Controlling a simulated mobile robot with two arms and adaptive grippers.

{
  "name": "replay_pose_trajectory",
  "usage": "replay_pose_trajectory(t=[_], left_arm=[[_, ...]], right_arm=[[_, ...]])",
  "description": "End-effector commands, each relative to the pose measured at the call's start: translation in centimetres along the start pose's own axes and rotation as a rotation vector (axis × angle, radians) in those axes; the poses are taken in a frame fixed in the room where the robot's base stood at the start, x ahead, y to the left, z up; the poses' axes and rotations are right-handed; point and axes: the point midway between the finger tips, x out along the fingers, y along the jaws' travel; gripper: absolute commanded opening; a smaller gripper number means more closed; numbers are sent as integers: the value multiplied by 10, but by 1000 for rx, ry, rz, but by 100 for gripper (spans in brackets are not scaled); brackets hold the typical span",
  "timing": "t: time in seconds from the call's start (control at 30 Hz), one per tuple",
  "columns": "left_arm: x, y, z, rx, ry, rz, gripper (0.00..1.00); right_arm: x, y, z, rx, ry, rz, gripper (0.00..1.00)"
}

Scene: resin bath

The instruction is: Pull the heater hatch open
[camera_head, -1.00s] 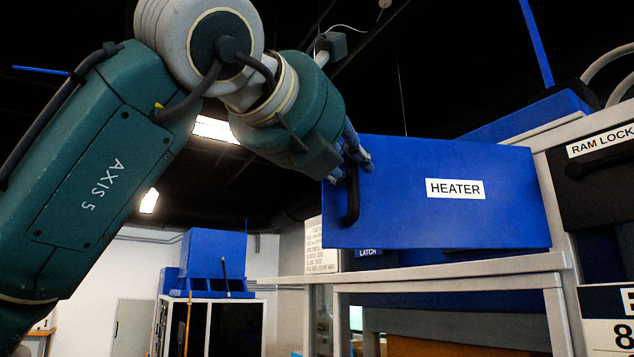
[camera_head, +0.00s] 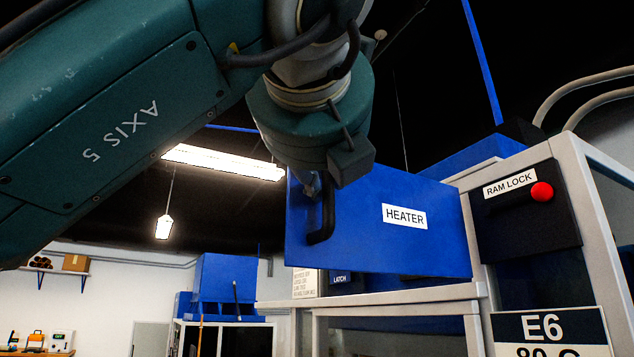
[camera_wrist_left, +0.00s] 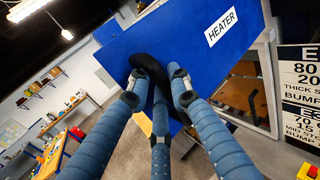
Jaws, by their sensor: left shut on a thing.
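The heater hatch (camera_head: 372,250) is a blue panel with a white HEATER label, in the upper middle of the head view. It stands out at an angle from the machine frame, its right side by the pale post. A black bar handle (camera_head: 327,215) sits near its left edge. My left gripper (camera_head: 313,188) is at this handle, partly hidden behind my wrist in the head view. In the left wrist view the fingers of my left gripper (camera_wrist_left: 157,84) close around the black handle (camera_wrist_left: 148,66), against the blue hatch (camera_wrist_left: 185,45). My right gripper is not in view.
A black RAM LOCK panel with a red knob (camera_head: 542,192) is right of the hatch. A LATCH label (camera_head: 340,277) shows below it. The pale machine frame (camera_head: 400,298) runs underneath. An E6 sign (camera_head: 548,327) stands lower right. Open floor (camera_wrist_left: 110,150) shows in the left wrist view.

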Motion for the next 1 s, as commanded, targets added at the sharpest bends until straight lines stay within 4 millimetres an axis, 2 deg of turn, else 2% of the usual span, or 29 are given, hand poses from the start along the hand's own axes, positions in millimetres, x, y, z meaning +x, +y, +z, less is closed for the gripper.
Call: replay_pose_trajectory(t=[0.03, 0.27, 0.3, 0.37, 0.77, 0.87, 1.0], left_arm=[[-2, 1, 6, -1, -15, 0, 0], [-2, 1, 6, -1, -15, 0, 0], [-2, 1, 6, -1, -15, 0, 27], [-2, 1, 6, -1, -15, 0, 37], [-2, 1, 4, -1, -10, 0, 37], [-9, 1, 4, -1, -11, -1, 37], [-33, 1, 4, 0, -12, -1, 37]], right_arm=[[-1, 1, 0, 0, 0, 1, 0], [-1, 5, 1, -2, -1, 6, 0], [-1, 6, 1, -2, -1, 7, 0], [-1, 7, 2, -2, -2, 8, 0], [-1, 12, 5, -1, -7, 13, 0], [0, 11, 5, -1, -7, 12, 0], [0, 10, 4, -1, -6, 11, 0]])
